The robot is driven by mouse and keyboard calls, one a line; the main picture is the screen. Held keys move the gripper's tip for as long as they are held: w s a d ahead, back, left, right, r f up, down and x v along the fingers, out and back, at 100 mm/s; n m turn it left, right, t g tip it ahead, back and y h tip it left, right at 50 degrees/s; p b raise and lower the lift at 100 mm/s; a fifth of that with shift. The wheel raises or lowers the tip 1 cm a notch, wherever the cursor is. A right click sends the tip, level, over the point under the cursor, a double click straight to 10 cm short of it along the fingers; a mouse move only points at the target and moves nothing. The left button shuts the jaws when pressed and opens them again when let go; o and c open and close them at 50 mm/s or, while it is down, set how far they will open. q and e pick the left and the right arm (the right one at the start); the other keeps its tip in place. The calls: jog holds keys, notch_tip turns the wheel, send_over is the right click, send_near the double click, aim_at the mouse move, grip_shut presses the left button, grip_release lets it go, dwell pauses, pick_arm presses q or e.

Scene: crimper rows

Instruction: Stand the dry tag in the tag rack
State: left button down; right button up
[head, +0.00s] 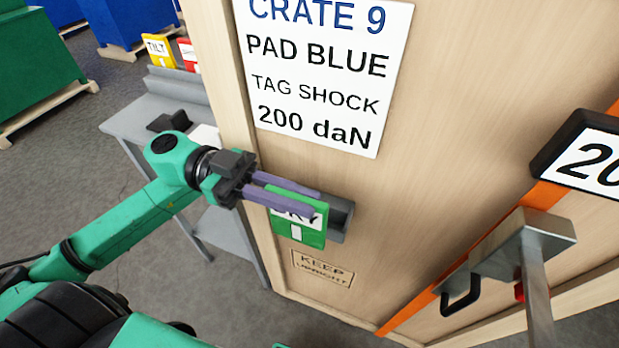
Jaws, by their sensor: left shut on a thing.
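The dry tag (313,238) is a green card with a white band reading "DRY", partly covered by gripper fingers. My left gripper (315,200) is shut on its upper part, in front of the crate face. A grey holder (342,217) on the crate is right behind and beside the tag; I cannot tell whether the tag still sits in it. The tag rack (180,84) is a grey ledge at the back of the grey bench at upper left. A yellow "TILT" tag (160,48) and a red tag (188,55) stand there. My right gripper is not in view.
The wooden crate (440,130) fills the right, with a white "CRATE 9" sign (320,70). An orange strap (430,285), a metal tensioner (523,243) and a black-framed display (590,160) are at right. The bench (140,118) holds a small black object (169,121).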

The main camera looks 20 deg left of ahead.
pick_arm(q)
jog(key=s+p, duration=0.1)
jog(key=s, duration=1.1)
jog(key=shift+s+a, duration=0.15)
jog(key=shift+a, duration=0.2)
